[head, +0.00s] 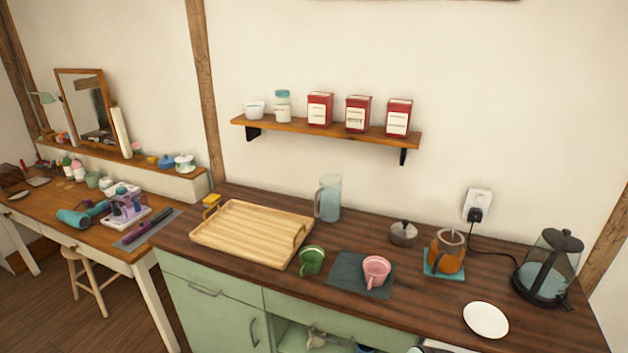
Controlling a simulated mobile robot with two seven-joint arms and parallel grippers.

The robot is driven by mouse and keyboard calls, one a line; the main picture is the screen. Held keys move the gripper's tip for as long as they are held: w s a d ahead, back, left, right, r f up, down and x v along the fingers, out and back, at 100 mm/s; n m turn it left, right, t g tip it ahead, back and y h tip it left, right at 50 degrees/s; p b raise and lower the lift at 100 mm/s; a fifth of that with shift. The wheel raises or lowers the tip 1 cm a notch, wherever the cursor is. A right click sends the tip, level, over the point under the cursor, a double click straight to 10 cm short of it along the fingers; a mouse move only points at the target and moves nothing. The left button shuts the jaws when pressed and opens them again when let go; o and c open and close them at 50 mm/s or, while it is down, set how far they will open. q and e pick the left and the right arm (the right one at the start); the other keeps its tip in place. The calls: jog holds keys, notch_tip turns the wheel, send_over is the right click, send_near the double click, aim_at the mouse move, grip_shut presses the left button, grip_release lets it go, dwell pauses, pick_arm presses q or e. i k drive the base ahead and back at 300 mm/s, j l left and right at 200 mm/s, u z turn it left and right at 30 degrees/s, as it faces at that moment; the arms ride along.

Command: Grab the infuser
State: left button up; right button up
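I cannot tell for certain which item is the infuser. A small dark grey metal piece with a knob on top (404,232) sits on the wooden counter, towards the wall. To its right, an amber-brown pot (446,256) with a clear glass-like part in its top stands on a teal mat (431,272). Either could be or contain the infuser. Neither of my grippers shows in the head view, and nothing is touching these items.
A wooden tray (225,238), green mug (311,261), pink mug (376,271) on a dark cloth (343,270), white plate (486,320), glass kettle (545,275) and tall pitcher (328,198) stand on the counter. A shelf (300,127) with red tins hangs above.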

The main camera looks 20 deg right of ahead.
aim_at(457, 238)
jog(key=z, duration=1.6)
jog(key=k+l+u, duration=0.1)
jog(key=l+u, duration=0.3)
